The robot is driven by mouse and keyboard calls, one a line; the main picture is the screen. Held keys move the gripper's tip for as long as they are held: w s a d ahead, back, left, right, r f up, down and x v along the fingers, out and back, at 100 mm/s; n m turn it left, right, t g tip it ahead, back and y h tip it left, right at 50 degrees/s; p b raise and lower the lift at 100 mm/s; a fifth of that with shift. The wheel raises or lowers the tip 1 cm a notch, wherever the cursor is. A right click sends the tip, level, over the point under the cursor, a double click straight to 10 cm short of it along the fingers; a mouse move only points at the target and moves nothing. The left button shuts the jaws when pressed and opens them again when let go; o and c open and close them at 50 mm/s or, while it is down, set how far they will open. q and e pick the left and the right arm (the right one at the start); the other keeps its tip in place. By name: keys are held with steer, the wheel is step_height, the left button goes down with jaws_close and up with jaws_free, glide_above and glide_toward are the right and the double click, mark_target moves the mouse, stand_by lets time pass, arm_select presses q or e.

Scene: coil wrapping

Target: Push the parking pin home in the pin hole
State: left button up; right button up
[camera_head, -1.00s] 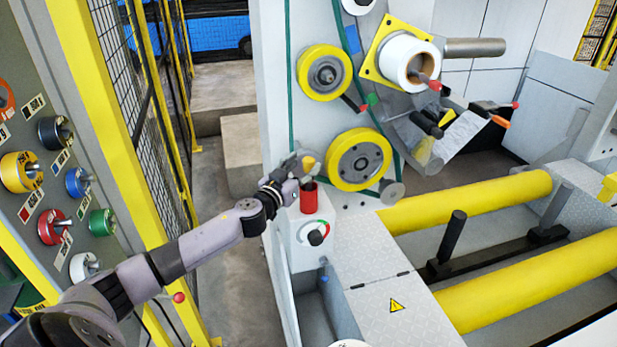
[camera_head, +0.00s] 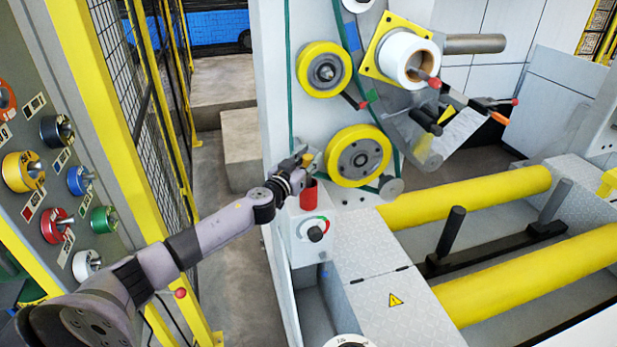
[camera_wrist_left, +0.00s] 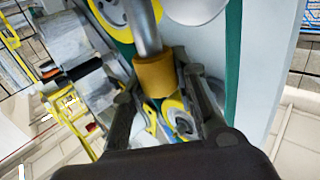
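My left gripper (camera_head: 304,160) reaches in from the left to the grey machine face, just above a red cylinder (camera_head: 309,194) and left of the lower yellow wheel. In the left wrist view, a yellow-brown collar (camera_wrist_left: 156,75) on a silver rod (camera_wrist_left: 146,30), apparently the parking pin, sits between the fingertips. The fingers lie close along both sides of the collar and look closed on it, though contact is partly hidden. A little yellow (camera_head: 308,159) shows at the gripper in the head view. I cannot make out the pin hole or the pin's depth. My right gripper is not in view.
The lower yellow wheel (camera_head: 358,157) stands close right of the gripper, with the upper yellow wheel (camera_head: 324,70) above. A dial box (camera_head: 314,236) is below. A panel with coloured knobs (camera_head: 60,175) and a yellow mesh fence (camera_head: 155,110) flank my arm on the left.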

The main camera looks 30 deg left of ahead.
arm_select(q)
jaws_close()
stand_by(0.4)
steer(key=shift+r, duration=0.2)
